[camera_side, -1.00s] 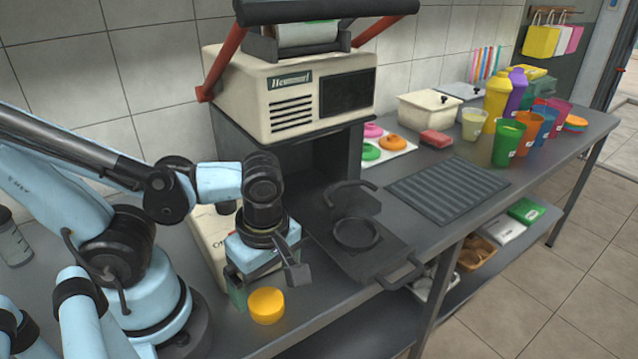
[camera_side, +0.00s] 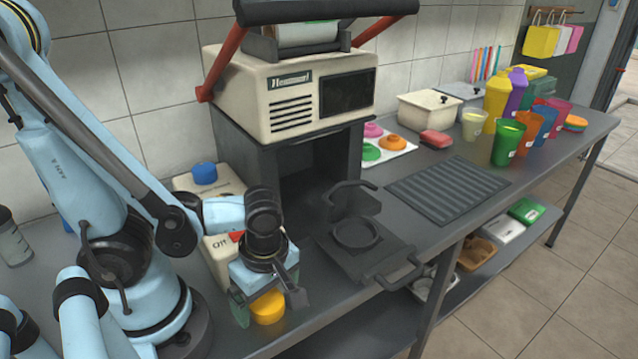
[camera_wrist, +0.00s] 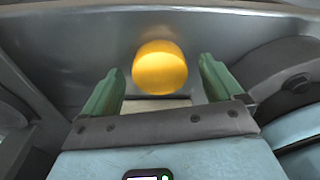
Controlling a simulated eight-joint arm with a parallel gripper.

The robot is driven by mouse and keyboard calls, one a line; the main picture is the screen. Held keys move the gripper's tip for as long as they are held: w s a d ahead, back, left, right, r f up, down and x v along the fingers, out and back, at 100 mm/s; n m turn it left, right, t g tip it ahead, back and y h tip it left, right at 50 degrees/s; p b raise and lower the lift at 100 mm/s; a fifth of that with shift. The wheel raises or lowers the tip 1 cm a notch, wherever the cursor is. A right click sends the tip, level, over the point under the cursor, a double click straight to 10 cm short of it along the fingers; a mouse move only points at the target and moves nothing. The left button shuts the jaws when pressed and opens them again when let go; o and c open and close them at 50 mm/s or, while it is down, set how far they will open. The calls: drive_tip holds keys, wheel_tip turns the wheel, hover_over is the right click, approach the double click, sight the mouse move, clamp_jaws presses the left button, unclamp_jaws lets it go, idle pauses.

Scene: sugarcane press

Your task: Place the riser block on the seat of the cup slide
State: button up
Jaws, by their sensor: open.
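The riser block appears to be the round yellow block (camera_side: 267,308) on the counter near its front edge, left of the cup slide. It also shows in the wrist view (camera_wrist: 160,70). My gripper (camera_side: 269,299) is open, with its green-padded fingers either side of the block in the side view. In the wrist view the open gripper (camera_wrist: 161,68) has the block centred between its fingertips, with gaps on both sides. I cannot tell how deep the block lies between the fingers. The dark cup slide (camera_side: 355,263) is pulled out of the press, its round ringed seat (camera_side: 357,233) empty.
The cream sealing press (camera_side: 292,95) stands behind the slide. A control box with a blue button (camera_side: 205,173) is behind my gripper. A ribbed drip mat (camera_side: 447,190) lies right of the slide. Coloured cups (camera_side: 508,143) stand far right.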

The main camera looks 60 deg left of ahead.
drive_tip(key=c, duration=1.2)
drive_tip(key=shift+c, duration=0.2)
drive_tip(key=shift+r, duration=0.3)
